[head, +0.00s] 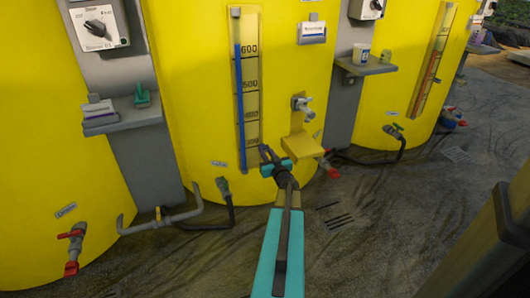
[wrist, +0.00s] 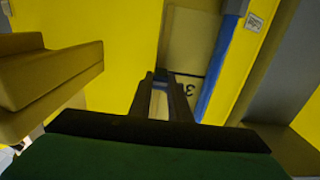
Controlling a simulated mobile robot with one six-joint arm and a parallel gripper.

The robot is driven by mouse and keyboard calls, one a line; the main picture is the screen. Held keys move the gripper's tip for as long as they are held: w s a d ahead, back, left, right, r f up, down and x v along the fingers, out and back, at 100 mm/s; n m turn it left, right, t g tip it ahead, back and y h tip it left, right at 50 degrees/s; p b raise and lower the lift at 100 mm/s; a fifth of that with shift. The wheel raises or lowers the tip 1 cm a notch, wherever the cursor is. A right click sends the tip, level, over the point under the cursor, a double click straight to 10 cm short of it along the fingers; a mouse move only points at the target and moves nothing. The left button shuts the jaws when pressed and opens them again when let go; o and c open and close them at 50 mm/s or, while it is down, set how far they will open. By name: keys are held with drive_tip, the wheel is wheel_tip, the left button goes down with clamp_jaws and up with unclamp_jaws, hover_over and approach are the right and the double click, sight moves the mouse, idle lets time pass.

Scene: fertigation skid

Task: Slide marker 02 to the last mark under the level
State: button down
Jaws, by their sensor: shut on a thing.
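The level gauge (head: 252,70) is a tall pale scale on the middle yellow tank, with 600 and 500 readable and lower numbers less clear. Its blue level column (head: 240,100) reaches up to just above the 600 figure. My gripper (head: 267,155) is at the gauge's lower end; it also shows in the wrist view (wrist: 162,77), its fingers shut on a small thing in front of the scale. That thing seems to be marker 02 (wrist: 159,88); only a pale bluish bit shows between the fingers, and its number is hidden. A "3" shows upside down beside the fingers.
A yellow ledge (head: 304,145) juts out just right of my gripper, below a tap (head: 302,105); it also looms at left in the wrist view (wrist: 50,75). A grey shelf (head: 125,115) is at left. Pipes and a black hose (head: 230,217) run below the gauge.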

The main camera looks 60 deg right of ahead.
drive_tip(key=shift+r, duration=0.15)
wheel_tip(320, 180, up, 41)
drive_tip(key=p, duration=3.9)
drive_tip(key=c, duration=1.7)
unclamp_jaws()
drive_tip(key=shift+o, duration=0.3)
